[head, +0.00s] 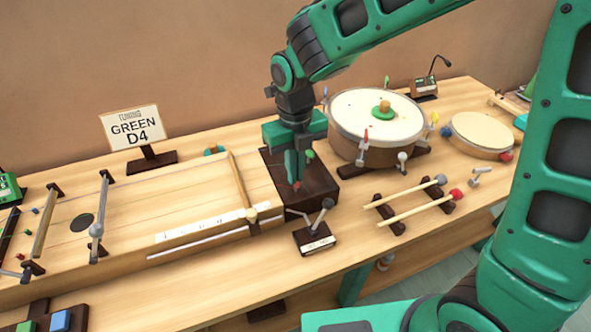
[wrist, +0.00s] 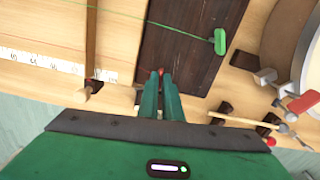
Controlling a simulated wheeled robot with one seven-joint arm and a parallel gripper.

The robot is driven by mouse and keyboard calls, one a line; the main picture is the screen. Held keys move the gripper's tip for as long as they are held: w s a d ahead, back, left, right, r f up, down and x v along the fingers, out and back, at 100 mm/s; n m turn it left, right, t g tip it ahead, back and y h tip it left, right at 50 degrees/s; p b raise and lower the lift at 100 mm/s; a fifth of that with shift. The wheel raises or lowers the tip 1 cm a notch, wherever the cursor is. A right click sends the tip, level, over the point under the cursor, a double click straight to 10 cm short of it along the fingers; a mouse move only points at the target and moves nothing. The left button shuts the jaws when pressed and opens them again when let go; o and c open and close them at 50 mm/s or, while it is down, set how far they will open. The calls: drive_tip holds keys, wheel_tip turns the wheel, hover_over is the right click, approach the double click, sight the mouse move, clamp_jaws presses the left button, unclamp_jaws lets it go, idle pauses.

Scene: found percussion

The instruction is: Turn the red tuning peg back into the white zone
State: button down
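The red tuning peg (wrist: 161,71) stands on the dark brown block (head: 322,187) at the right end of the long wooden string board. Only a small red part of it shows, between my fingertips; the rest is hidden. My gripper (head: 295,182) points down over the block. Its two green fingers are close together with the red peg between their tips; they look shut on it. In the wrist view my gripper (wrist: 161,76) also covers the area around the peg. I cannot make out the white zone. A green peg (wrist: 219,41) stands to the right on the same block.
A sign reading GREEN D4 (head: 134,129) stands behind the board. A wooden bridge bar (head: 238,180) lies left of the block. A large drum (head: 375,130) stands close on the right. A small lever stand (head: 315,239) and two sticks (head: 413,200) lie in front.

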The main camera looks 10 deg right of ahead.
drive_tip(key=shift+w+d, duration=0.15)
drive_tip(key=c, duration=1.9)
unclamp_jaws()
drive_tip(key=shift+c, duration=0.2)
wheel_tip(320, 180, up, 11)
drive_tip(key=shift+f, duration=0.1)
